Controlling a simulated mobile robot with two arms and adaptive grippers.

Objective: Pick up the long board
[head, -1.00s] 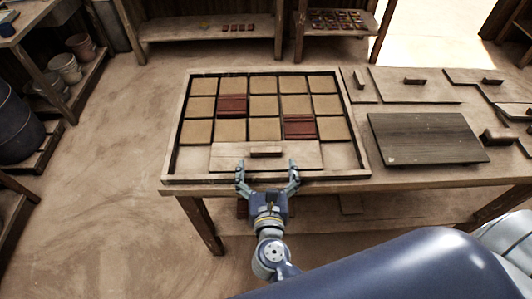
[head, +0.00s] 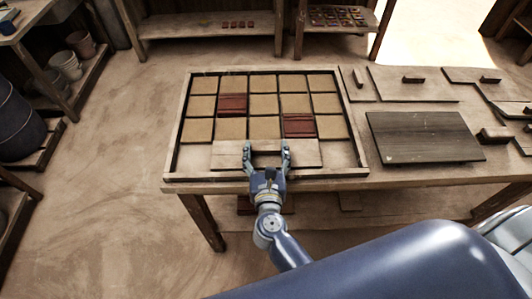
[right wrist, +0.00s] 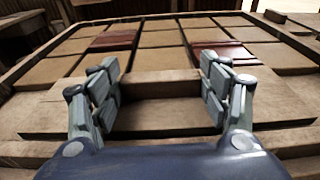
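A long pale wooden board (head: 306,158) lies in the front row of the framed tray, covering several cells. It has a raised bar handle (head: 266,147) in its middle; in the right wrist view the handle (right wrist: 160,84) stands between my fingers. My right gripper (head: 267,152) is open, with one finger beside each end of the handle. In the right wrist view the gripper (right wrist: 160,90) shows the left finger very near the handle's end and a small gap at the right one. My left gripper is not in view.
The tray frame (head: 174,135) holds tan tiles (head: 264,127) and two dark red ones (head: 232,104). To its right on the table lie a dark board (head: 425,137) and several pale boards with handles (head: 413,79). Shelves with small tiles stand behind, across open floor.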

